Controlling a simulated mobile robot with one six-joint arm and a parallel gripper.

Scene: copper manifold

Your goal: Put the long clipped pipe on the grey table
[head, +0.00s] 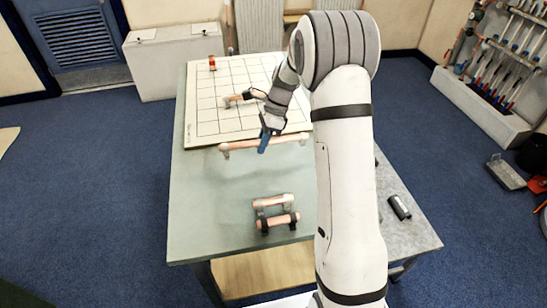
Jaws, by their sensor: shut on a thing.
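My gripper (265,140), with blue fingers, is shut on a long copper pipe (242,145) at the pipe's middle. The pipe lies crosswise at the front edge of the white gridded board, with pale fittings at both ends. I cannot tell whether it touches the board or hangs just above it. A grey table (420,240) stands at the right, partly hidden behind my arm. A small dark cylinder (399,207) lies on it.
The grey-green bench (200,215) carries the gridded board (205,125). Short copper pipes (276,212) with pale and black fittings sit at the bench's front. Another copper piece (233,101) and a red item (212,62) are on the board. The bench's front left is clear.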

